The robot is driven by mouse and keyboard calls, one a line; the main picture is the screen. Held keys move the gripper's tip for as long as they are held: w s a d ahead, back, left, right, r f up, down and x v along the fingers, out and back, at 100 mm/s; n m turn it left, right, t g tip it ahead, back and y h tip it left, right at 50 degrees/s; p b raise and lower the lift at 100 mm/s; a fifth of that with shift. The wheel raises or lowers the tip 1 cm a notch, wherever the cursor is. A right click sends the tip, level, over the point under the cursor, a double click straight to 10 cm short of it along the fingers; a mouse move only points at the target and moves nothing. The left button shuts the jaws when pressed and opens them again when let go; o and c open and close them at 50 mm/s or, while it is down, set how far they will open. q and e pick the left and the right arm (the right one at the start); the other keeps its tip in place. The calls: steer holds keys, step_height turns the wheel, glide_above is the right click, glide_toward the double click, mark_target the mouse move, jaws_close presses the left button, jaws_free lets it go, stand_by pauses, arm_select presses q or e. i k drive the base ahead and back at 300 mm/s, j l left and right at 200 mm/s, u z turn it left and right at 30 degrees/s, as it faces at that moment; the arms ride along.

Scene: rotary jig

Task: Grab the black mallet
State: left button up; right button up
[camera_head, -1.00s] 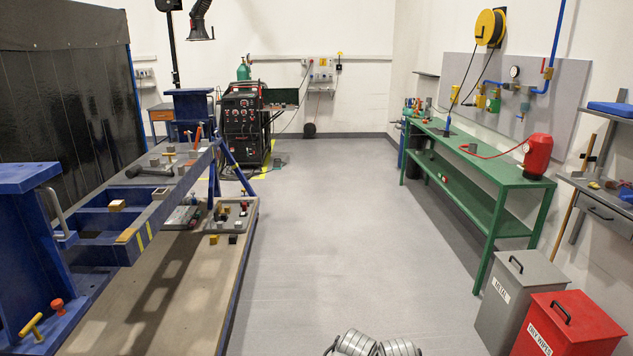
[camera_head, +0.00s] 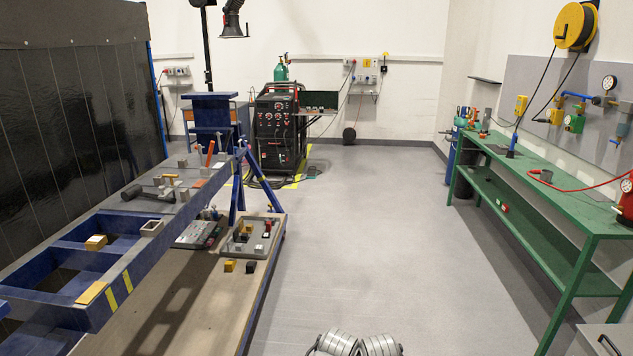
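A black mallet (camera_head: 150,192) lies on its side on the far part of the blue jig frame (camera_head: 150,228) at the left. Small blocks and clamps lie close around it. A grey ribbed pair of parts (camera_head: 358,343), likely mine, shows at the bottom edge. I cannot make out fingertips there, and neither of my grippers is in view. Nothing is touching the mallet.
A wooden platform (camera_head: 190,318) with trays of small parts (camera_head: 250,237) lies under the jig. A welding machine (camera_head: 277,128) stands at the back. A green bench (camera_head: 540,215) lines the right side. The grey floor (camera_head: 370,240) between is clear.

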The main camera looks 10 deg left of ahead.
mark_target(136, 189)
steer(key=i+l, duration=0.1)
steer(key=i, duration=0.3)
steer(key=i+l+u, duration=0.15)
steer(key=i, duration=0.3)
steer(key=i+l, duration=0.1)
steer(key=i, duration=0.3)
steer(key=i+l+u, duration=0.65)
steer(key=u, duration=0.15)
steer(key=i+l+u, duration=0.45)
steer(key=k+l, duration=0.1)
